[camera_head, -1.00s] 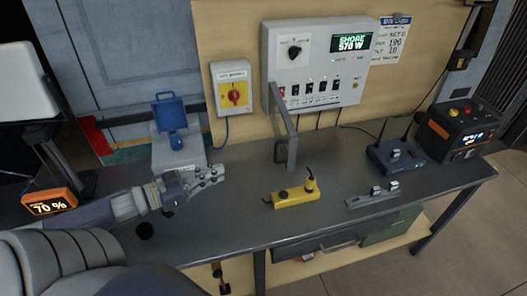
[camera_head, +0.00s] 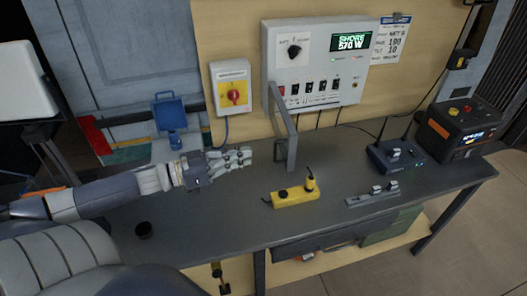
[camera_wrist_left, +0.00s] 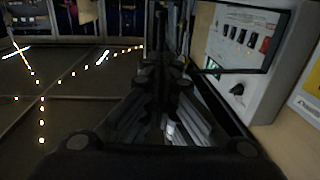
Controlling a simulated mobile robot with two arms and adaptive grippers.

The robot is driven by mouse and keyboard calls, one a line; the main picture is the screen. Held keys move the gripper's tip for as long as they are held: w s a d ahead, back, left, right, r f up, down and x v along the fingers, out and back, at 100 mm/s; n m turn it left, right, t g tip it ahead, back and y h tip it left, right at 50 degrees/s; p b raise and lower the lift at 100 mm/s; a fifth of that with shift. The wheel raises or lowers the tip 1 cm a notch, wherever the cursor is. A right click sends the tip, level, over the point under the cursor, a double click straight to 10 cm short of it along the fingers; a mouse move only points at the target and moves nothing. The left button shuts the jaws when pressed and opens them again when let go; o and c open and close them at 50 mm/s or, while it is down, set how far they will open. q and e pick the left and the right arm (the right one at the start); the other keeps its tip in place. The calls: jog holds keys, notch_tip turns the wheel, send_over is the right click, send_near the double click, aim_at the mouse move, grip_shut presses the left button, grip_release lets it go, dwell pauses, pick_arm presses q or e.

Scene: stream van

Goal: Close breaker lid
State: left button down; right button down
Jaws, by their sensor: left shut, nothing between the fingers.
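The white breaker panel (camera_head: 318,68) hangs on the wooden wall, with a row of switches, a knob and a green screen. Its lid, a grey frame (camera_head: 290,140), hangs open at the panel's lower left and sticks out over the bench. My left gripper (camera_head: 250,156) is shut and empty, just left of the lid frame, with a small apparent gap. In the left wrist view the panel (camera_wrist_left: 240,45) is at the upper right, and the dark fingers (camera_wrist_left: 160,75) reach forward in the middle. My right gripper is not in view.
On the grey bench (camera_head: 235,225) lie a yellow device (camera_head: 295,196), a grey bracket (camera_head: 372,195) and a blue radio box (camera_head: 396,157). A black and orange power unit (camera_head: 460,130) stands at the right. A red rotary switch box (camera_head: 232,90) is on the wall.

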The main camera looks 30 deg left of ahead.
pick_arm(q)
jog(key=x, duration=0.6)
jog(key=shift+p, duration=0.35)
jog(key=shift+w+d, duration=0.1)
jog(key=shift+d, duration=0.05)
